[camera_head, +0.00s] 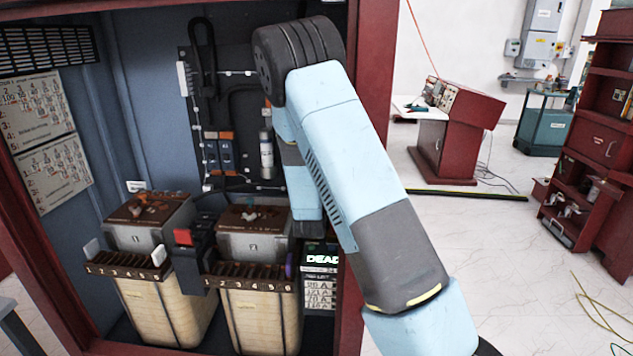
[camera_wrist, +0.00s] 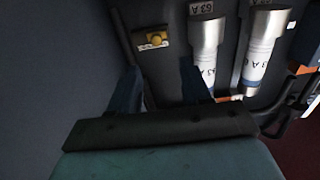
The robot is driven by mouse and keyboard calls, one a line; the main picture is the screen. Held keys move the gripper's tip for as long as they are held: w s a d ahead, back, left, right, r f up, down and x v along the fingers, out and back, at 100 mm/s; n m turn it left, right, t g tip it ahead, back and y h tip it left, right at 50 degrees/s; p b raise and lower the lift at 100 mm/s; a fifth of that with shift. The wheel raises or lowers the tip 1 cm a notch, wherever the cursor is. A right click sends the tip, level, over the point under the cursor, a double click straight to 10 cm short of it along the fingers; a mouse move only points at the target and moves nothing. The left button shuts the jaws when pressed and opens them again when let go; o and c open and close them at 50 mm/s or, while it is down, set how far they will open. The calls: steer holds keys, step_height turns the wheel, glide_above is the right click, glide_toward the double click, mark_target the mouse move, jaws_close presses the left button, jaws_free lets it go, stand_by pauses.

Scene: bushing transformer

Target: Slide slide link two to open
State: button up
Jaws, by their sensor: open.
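In the wrist view, a brass knob (camera_wrist: 155,40) with a small pale label sits on the dark back panel, just beyond my gripper. I cannot tell whether it belongs to slide link two; the label is unreadable. My gripper (camera_wrist: 162,78) is open and empty, its two blue fingers spread and pointing toward the panel below the knob, apart from it as far as I can see. In the head view my blue arm covers the gripper and the right part of the panel, so the knob is hidden there.
Two silver and white fuses (camera_wrist: 204,50) marked 63 A stand right of the fingers. In the head view, one fuse (camera_head: 266,155) shows. Two transformers (camera_head: 150,232) with numbered terminal strips stand below. A red cabinet post (camera_head: 378,60) is close beside my arm.

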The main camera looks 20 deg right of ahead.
steer(key=shift+v, duration=1)
